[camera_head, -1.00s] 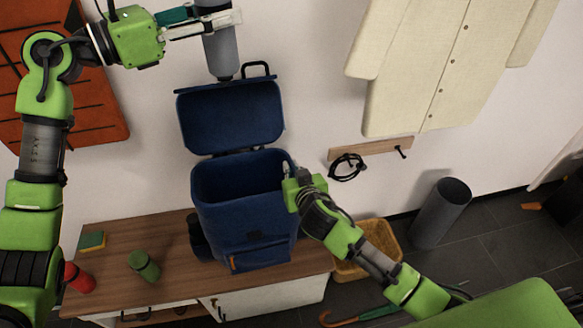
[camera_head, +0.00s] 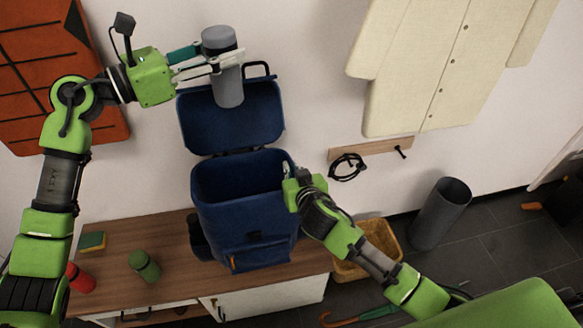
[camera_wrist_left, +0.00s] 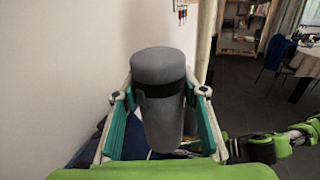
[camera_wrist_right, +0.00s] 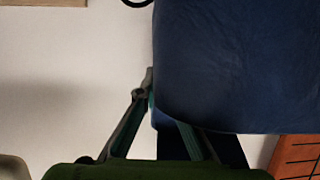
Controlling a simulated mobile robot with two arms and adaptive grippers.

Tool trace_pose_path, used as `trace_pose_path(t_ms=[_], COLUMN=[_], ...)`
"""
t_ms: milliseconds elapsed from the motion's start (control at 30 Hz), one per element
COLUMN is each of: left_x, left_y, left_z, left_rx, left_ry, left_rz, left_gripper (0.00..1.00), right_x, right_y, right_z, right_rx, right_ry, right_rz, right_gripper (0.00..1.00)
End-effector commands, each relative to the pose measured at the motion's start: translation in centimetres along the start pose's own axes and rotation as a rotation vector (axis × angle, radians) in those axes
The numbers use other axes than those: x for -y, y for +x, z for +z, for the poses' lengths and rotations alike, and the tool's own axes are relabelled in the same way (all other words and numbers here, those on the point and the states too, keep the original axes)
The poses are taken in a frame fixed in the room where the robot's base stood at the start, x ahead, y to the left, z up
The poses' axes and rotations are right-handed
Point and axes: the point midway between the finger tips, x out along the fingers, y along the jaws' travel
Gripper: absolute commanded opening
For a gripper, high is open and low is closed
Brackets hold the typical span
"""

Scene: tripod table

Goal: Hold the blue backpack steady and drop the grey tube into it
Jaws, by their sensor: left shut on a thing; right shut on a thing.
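The blue backpack (camera_head: 245,222) stands upright on the wooden bench top with its lid (camera_head: 215,130) thrown back and its mouth open. My left gripper (camera_head: 222,68) is shut on the grey tube (camera_head: 229,88), which it holds nearly upright in front of the lid, above the mouth. The tube (camera_wrist_left: 160,85) stands between both fingers in the left wrist view. My right gripper (camera_head: 289,172) is shut on the backpack's right rim. In the right wrist view the backpack (camera_wrist_right: 240,65) fills the upper right and hides part of the fingers.
The wooden bench (camera_head: 120,258) carries a green bottle (camera_head: 144,265), a red bottle (camera_head: 80,278) and a sponge (camera_head: 92,241), left of the backpack. A wicker basket (camera_head: 350,268) and a dark bin (camera_head: 440,213) stand right of it. A pale coat (camera_head: 440,70) hangs on the wall.

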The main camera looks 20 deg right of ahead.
Motion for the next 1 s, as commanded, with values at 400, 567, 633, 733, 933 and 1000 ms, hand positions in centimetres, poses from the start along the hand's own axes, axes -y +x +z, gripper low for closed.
trace_pose_path(t_ms=[400, 567, 633, 733, 933, 1000], left_x=[0.0, 0.0, 0.0, 0.0, 0.0, 0.0], left_y=[0.0, 0.0, 0.0, 0.0, 0.0, 0.0], left_z=[-2.7, -3.0, -3.0, -3.0, -3.0, -3.0], left_rx=[0.002, 0.002, 0.002, 0.002, 0.001, 0.001], left_ry=[0.000, 0.000, 0.001, 0.001, 0.001, 0.001], left_rz=[0.000, 0.000, 0.000, 0.000, 0.000, 0.000], left_gripper=[0.09, 0.09, 0.09, 0.09, 0.59, 0.59], right_x=[-0.1, -0.1, -0.1, -0.1, -0.1, -0.1], right_y=[0.0, 0.0, 0.0, 0.0, 0.0, 0.0], right_z=[0.1, 0.1, 0.1, 0.1, 0.1, 0.1], right_rx=[0.002, 0.002, 0.002, 0.002, 0.002, 0.002], right_ry=[-0.008, -0.008, -0.008, -0.008, -0.008, -0.008], right_rz=[0.003, 0.003, 0.003, 0.003, 0.003, 0.003], right_gripper=[0.00, 0.00, 0.00, 0.00, 0.00, 0.00])
